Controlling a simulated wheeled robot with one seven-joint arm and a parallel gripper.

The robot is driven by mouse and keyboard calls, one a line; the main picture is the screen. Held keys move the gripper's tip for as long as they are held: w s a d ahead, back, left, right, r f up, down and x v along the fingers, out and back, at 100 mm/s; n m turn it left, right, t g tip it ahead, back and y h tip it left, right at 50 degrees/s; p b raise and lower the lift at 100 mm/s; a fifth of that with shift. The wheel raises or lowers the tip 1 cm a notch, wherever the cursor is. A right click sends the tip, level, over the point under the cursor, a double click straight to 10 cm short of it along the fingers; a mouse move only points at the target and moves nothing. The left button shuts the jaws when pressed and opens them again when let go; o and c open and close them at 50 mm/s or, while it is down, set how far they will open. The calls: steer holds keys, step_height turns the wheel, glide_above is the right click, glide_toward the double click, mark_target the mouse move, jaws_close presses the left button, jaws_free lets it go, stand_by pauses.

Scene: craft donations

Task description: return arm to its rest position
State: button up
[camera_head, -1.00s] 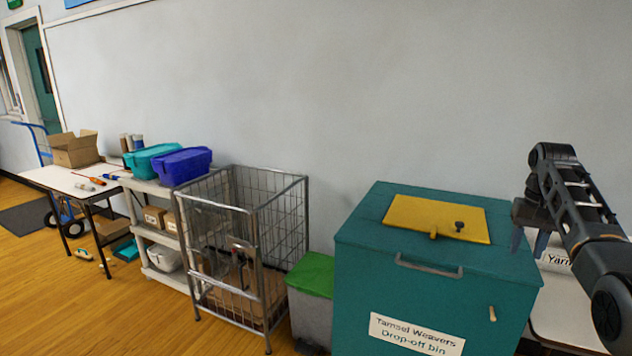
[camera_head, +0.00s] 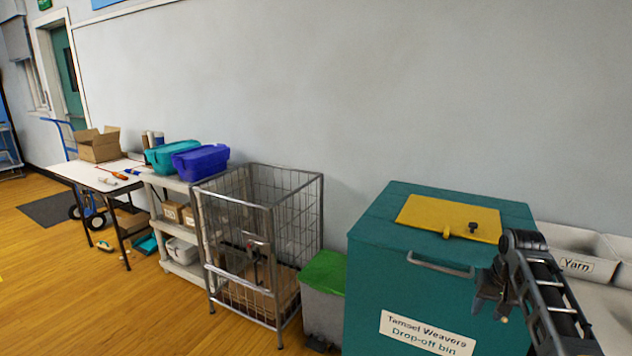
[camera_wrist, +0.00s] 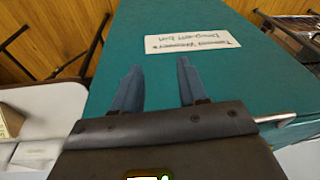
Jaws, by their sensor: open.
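My gripper (camera_head: 488,300) is in front of the right part of the teal drop-off bin (camera_head: 372,275) in the head view, with my arm reaching in from the lower right. In the wrist view my gripper (camera_wrist: 157,88) has its two blue-grey fingers spread apart with nothing between them. The bin's front and its white label (camera_wrist: 193,43) lie beyond the fingers. The bin's yellow lid panel (camera_head: 420,213) is closed on top. Whether the gripper touches the bin I cannot tell.
A grey bin with a green lid (camera_head: 326,270) and a wire cage cart (camera_head: 205,245) stand left of the teal bin. A white box labelled Yarn (camera_head: 575,265) is at the right. Open wooden floor (camera_head: 60,290) lies at the left.

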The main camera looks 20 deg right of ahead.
steer(key=s+a+f+n+t, duration=0.15)
steer(key=s+a+f, duration=0.25)
steer(key=a+f, duration=0.5)
steer(key=s+a+f+n+t, duration=0.1)
steer(key=s+a+f+t, duration=0.3)
steer(key=a, duration=0.9)
steer(key=s+a+r+n+t, duration=0.1)
steer(key=s+a+n+t, duration=0.1)
steer(key=s+a, duration=0.95)
steer(key=s+a+r+n+t, duration=0.2)
steer(key=s+r, duration=0.8)
steer(key=r, duration=0.2)
steer(key=s+a+r+n+t+y, duration=0.1)
steer(key=s+a+r+n+t, duration=0.1)
steer(key=s+r, duration=0.9)
steer(key=shift+s+a+r+t, duration=0.15)
steer(key=shift+a+r+t, duration=0.2)
steer(key=shift+r+t, duration=0.35)
steer(key=shift+d, duration=0.1)
